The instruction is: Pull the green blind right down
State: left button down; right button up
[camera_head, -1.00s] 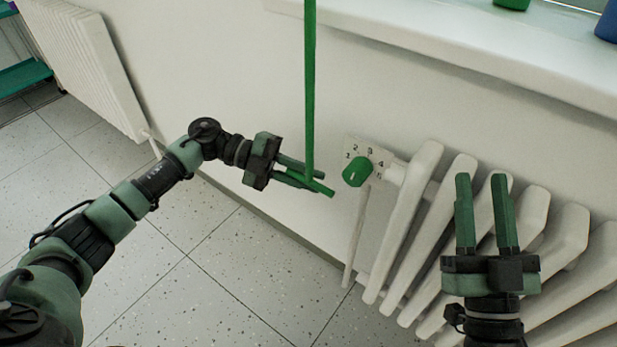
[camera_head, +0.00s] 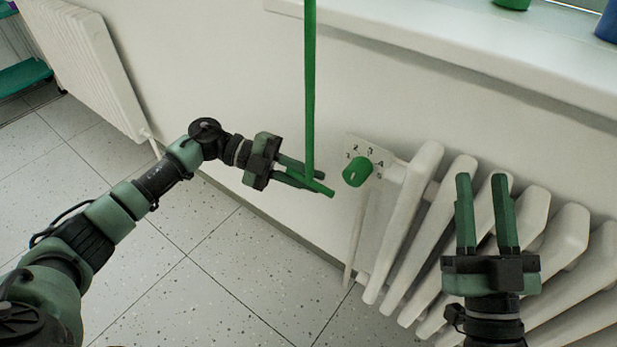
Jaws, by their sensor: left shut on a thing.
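A long green strap (camera_head: 309,85) hangs down from above the top edge of the view, in front of the white wall. The blind itself is not in view. My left gripper (camera_head: 318,183) is shut on the lower end of the strap, left of the radiator knob. My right gripper (camera_head: 483,190) is open and empty, with its fingers pointing up in front of the white radiator.
The white radiator (camera_head: 427,160) fills the right side, with a green numbered knob (camera_head: 357,171) at its left end. A white windowsill (camera_head: 440,48) juts out above. Another radiator (camera_head: 85,60) stands at the far left. Tiled floor (camera_head: 215,300) lies clear below.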

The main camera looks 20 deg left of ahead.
pick_arm(q)
jog(key=shift+s+d+f, duration=0.1)
jog(key=shift+s+f, duration=0.05)
jog(key=shift+s, duration=0.05)
